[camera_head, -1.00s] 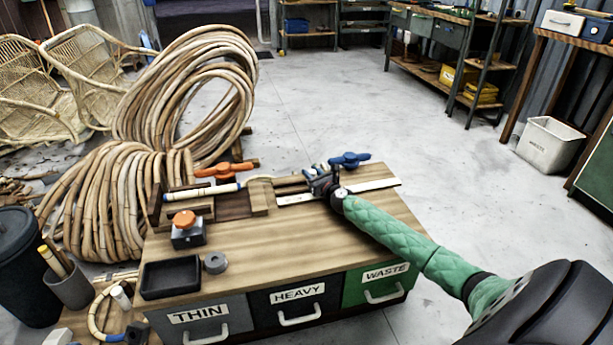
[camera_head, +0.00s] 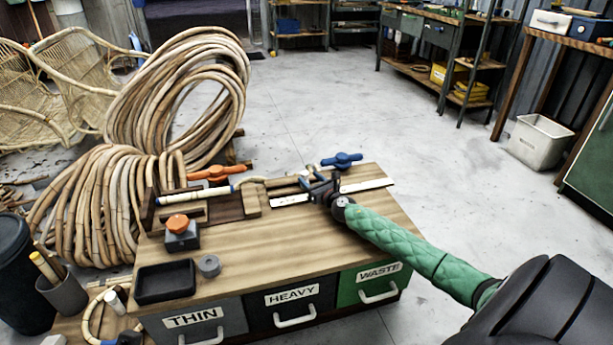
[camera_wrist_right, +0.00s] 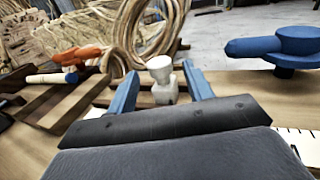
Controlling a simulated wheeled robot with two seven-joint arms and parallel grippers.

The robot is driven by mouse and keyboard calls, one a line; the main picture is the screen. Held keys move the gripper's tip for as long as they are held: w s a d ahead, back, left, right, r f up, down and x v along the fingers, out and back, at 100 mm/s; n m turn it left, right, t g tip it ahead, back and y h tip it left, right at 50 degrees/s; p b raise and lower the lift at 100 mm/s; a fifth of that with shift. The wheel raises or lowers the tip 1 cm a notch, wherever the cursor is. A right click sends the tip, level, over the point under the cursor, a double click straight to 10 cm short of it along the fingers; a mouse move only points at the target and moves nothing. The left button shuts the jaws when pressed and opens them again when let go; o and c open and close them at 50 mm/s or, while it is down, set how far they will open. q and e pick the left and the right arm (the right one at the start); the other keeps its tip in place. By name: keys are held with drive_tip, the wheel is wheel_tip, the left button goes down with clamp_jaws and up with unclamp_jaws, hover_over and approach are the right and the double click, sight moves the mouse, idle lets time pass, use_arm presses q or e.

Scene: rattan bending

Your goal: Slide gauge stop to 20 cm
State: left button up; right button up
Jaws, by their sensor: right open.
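A white ruler strip (camera_head: 372,186) lies along the far right part of the wooden bench top. My right gripper (camera_head: 314,184) is low over the strip's middle and hides part of it. In the right wrist view a pale knobbed piece (camera_wrist_right: 161,80), which looks like the gauge stop, stands between the two blue fingers of my right gripper (camera_wrist_right: 162,90). The fingers are apart, with gaps on both sides of the knob. The head view does not show the stop clearly, and the scale marks are too small to read. My left gripper is out of view.
A blue clamp handle (camera_head: 342,160) stands just behind the ruler, and an orange handle (camera_head: 208,173) stands to the left. A pale rod (camera_head: 207,192) lies in a wooden jig. An orange-topped box (camera_head: 181,232) and black tray (camera_head: 165,281) occupy the bench's left front.

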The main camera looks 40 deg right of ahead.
sight(307, 177)
drive_tip(key=shift+s+a, duration=0.1)
drive_tip(key=shift+s, duration=1.65)
